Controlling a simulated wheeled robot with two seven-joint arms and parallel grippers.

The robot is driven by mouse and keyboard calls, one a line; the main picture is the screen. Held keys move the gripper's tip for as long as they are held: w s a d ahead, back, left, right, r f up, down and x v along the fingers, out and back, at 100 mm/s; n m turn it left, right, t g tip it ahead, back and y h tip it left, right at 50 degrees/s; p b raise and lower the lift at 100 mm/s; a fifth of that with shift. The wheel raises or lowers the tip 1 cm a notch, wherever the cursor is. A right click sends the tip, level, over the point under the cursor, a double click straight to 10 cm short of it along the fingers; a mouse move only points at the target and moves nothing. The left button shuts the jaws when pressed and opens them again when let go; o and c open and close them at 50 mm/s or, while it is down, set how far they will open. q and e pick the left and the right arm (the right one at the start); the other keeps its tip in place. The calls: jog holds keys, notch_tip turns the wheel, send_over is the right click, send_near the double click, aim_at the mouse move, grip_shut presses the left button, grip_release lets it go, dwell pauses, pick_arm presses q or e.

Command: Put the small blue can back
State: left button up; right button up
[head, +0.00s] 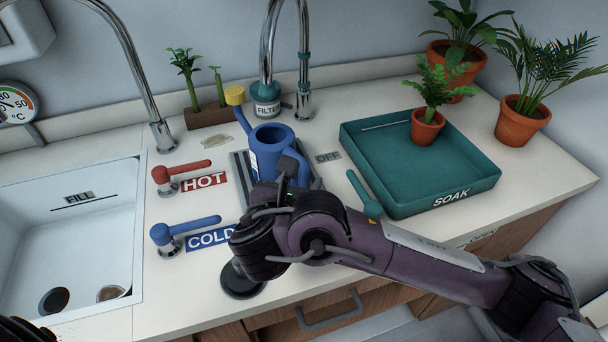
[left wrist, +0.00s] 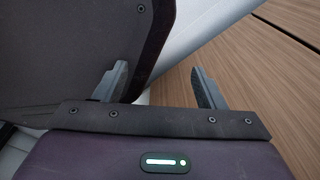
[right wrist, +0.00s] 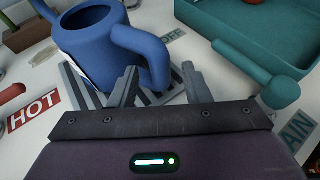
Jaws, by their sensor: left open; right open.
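The small blue can (head: 272,137) is a watering can with a yellow rose on its spout. It stands upright on a dark slatted grate (head: 240,172) under the filter tap. My right gripper (head: 291,184) is at the can's near side, by its handle, and partly hidden by my arm. In the right wrist view the can (right wrist: 95,45) is close ahead. Its handle (right wrist: 152,55) comes down between the open fingers (right wrist: 160,78), which are not closed on it. My left gripper (left wrist: 162,85) is open and empty, with wood panelling beyond it.
A teal SOAK tray (head: 375,185) holds a small potted fern (head: 426,122); two larger potted plants stand behind and right. The red HOT lever (head: 185,170) and blue COLD lever (head: 180,232) are left of the can. A teal lever (head: 363,195) is right of it. The sink (head: 70,230) is left.

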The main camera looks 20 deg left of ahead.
jog(key=p+v, duration=0.1)
jog(key=v, duration=0.8)
jog(key=shift+p, duration=0.4)
jog(key=shift+f, duration=0.1)
